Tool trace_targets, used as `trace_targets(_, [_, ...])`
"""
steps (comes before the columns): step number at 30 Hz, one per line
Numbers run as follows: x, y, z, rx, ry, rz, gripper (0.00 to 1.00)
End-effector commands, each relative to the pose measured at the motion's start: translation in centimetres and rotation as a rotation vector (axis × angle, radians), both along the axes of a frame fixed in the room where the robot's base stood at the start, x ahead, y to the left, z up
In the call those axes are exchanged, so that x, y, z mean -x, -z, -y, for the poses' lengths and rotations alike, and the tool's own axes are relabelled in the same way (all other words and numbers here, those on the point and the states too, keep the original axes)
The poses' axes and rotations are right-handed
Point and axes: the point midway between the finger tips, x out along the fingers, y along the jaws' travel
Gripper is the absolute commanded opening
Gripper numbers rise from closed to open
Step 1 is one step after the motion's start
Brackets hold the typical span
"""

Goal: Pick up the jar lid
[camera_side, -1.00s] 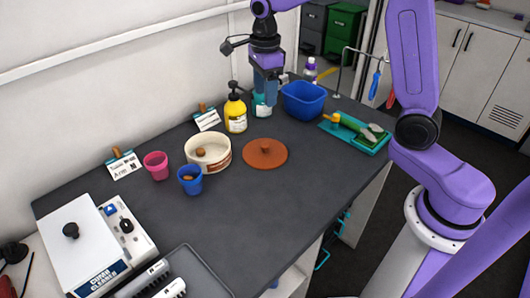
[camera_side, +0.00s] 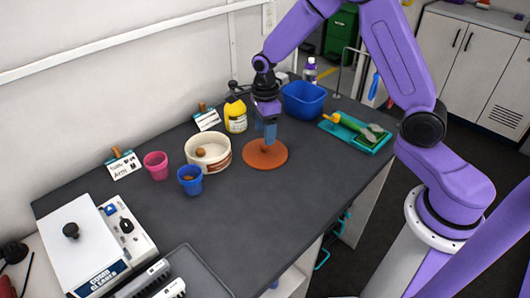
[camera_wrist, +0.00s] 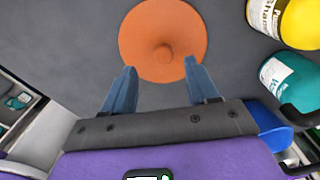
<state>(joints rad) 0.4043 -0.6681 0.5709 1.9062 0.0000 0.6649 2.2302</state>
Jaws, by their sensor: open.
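The jar lid (camera_side: 262,158) is a flat orange-brown disc with a small round knob in its middle. It lies on the dark table. My gripper (camera_side: 269,133) points down above the lid in the side view. In the wrist view my gripper (camera_wrist: 158,80) is open and empty, its two blue fingers apart on either side of the near part of the lid (camera_wrist: 163,25), with the knob between and a little beyond the tips.
Behind are a yellow bottle (camera_side: 236,118) and a blue bin (camera_side: 304,99). A teal bottle (camera_wrist: 290,78) shows in the wrist view. A teal tray (camera_side: 360,138) lies right; pink (camera_side: 156,166) and blue (camera_side: 190,181) cups stand left. The front middle of the table is clear.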

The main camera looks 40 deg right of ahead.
Motion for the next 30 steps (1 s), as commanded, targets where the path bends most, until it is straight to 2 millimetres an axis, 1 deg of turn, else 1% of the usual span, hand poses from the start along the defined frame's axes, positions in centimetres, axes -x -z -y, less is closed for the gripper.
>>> trace_targets(9, [-0.3, 4.0, 0.3, 0.001, 0.000, -0.003, 0.58])
trace_targets(13, [-0.3, 4.6, 0.3, 0.000, 0.000, 0.000, 0.58])
trace_targets(20, [-0.3, 4.7, 0.3, -0.001, 0.000, 0.001, 0.58])
trace_targets(23, [-0.3, 4.7, 0.3, 0.000, 0.000, 0.001, 0.29])
trace_targets(24, [-0.3, 4.7, 0.3, 0.000, 0.000, 0.001, 0.16])
trace_targets(25, [-0.3, 4.7, 0.3, 0.000, 0.000, 0.001, 0.06])
trace_targets(26, [-0.3, 4.7, 0.3, 0.000, 0.000, 0.001, 0.00])
trace_targets(30, [-0.3, 4.7, 0.3, -0.001, 0.000, 0.001, 0.00])
